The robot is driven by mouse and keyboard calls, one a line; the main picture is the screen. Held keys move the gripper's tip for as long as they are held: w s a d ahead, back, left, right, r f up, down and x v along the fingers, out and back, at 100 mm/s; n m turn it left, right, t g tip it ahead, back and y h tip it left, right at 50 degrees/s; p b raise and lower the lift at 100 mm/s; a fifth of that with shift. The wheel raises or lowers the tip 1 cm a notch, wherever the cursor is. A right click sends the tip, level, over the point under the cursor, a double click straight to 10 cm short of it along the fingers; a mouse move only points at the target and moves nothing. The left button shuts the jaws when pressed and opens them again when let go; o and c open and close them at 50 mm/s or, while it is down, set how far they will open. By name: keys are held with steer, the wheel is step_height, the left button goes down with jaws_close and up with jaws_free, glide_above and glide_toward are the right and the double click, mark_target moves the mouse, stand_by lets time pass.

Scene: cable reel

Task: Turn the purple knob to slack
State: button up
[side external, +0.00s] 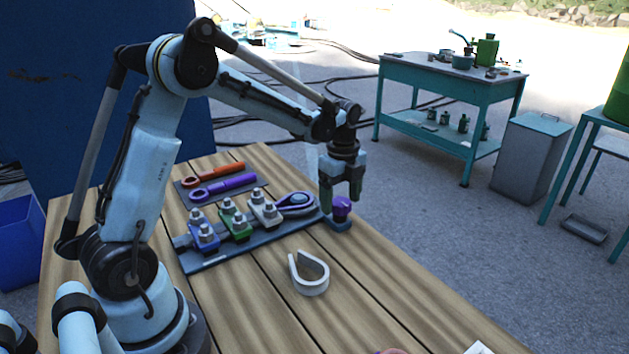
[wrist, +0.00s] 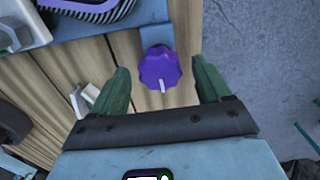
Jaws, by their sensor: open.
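The purple knob (side external: 341,207) sits on a small blue-grey base at the right end of the long plate, near the table's far right edge. In the wrist view the knob (wrist: 160,68) is scalloped, with a white pointer mark toward the bottom of the picture. My gripper (side external: 341,200) is upright at the knob in the side external view. In the wrist view my gripper (wrist: 161,85) has its two green fingers apart, one on each side of the knob with gaps between. Nothing is held. I see no "slack" label.
A red tool (side external: 213,173) and a purple tool (side external: 223,187) lie behind. A white C-shaped piece (side external: 309,274) stands in front. The table's front right is mostly clear.

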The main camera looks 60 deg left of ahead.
steer(key=c, duration=1)
